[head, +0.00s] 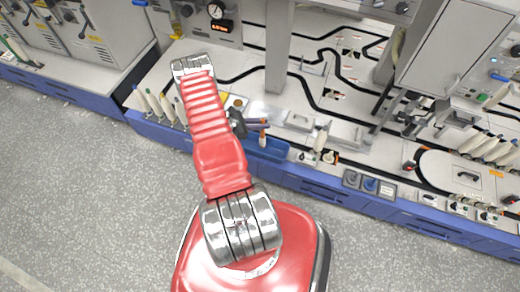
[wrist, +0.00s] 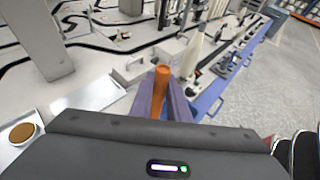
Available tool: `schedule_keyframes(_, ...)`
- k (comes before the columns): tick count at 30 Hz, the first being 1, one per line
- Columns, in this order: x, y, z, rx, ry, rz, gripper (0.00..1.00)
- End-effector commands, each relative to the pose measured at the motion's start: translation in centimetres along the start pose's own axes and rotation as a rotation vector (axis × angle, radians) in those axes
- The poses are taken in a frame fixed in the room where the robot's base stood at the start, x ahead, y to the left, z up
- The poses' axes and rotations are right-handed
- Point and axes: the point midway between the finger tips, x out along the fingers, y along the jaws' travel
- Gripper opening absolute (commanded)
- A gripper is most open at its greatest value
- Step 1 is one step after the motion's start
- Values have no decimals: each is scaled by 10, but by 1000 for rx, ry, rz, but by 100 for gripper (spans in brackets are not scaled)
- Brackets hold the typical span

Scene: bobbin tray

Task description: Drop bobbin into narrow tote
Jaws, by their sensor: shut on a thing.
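The bobbin, orange-brown in the wrist view (wrist: 161,76), stands between the two purple fingers of my gripper (wrist: 164,98). In the head view my gripper (head: 262,123) is shut on the bobbin (head: 263,138), which hangs down with a pale lower part. A blue open tote (head: 270,152) sits at the bench's front edge, just below the bobbin in the picture. The bobbin appears above the tote; the height between them is hard to tell. The tote's inside is mostly hidden.
A metal post (head: 278,50) rises behind. A flat metal plate (wrist: 88,96) lies left in the wrist view. The grey floor in front is clear.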

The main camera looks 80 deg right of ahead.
Motion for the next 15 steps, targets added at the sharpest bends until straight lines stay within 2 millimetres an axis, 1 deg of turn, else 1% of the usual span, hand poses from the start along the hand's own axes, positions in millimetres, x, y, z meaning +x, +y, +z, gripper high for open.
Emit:
schedule_keyframes(3,0,0,0,0,0,0,0)
schedule_keyframes(4,0,0,0,0,0,0,16)
schedule_keyframes(13,0,0,0,-1,0,0,37)
schedule_keyframes(15,0,0,0,-1,0,1,37)
